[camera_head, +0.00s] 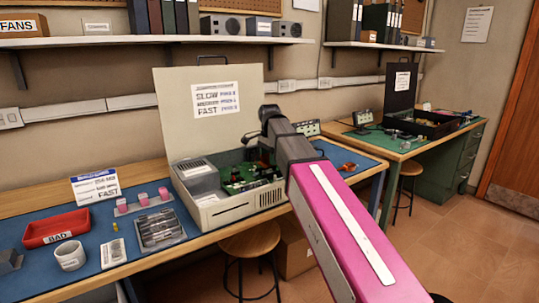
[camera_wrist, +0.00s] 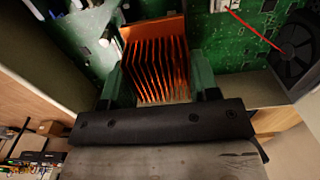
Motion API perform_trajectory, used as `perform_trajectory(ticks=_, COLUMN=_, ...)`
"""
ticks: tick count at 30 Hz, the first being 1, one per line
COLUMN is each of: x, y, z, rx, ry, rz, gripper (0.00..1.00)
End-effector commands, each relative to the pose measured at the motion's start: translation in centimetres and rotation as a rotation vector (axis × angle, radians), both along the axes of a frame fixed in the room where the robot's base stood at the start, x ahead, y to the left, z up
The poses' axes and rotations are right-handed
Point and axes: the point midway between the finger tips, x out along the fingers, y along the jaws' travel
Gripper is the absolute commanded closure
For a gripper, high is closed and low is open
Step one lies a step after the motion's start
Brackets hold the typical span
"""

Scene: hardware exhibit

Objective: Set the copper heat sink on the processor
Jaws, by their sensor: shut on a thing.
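The copper heat sink (camera_wrist: 157,62), an orange finned block, is between the green-padded fingers of my gripper (camera_wrist: 158,78) in the wrist view. My gripper is shut on it, with the fins facing the wrist camera. The green circuit board (camera_wrist: 95,28) shows behind and around it. I cannot tell whether the heat sink touches the board. The processor is not visible in either view. In the head view my gripper reaches into the open beige computer case (camera_head: 233,208) above its board (camera_head: 238,180); the heat sink is hidden there.
A black fan (camera_wrist: 294,50) sits right of the heat sink, and a red wire (camera_wrist: 250,27) crosses the board. The raised lid (camera_head: 185,110) stands behind the case. A red tray (camera_head: 56,229), a white cup (camera_head: 70,255) and a small orange object (camera_head: 348,167) lie on the bench.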

Motion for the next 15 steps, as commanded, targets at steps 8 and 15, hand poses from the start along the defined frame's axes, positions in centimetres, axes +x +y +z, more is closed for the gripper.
perform_trajectory(ticks=8, x=0.02, y=0.00, z=0.02, rx=0.001, ry=-0.001, rz=0.000, gripper=0.58)
perform_trajectory(ticks=15, x=0.00, y=0.00, z=-0.29, rx=0.000, ry=0.000, rz=0.000, gripper=0.58)
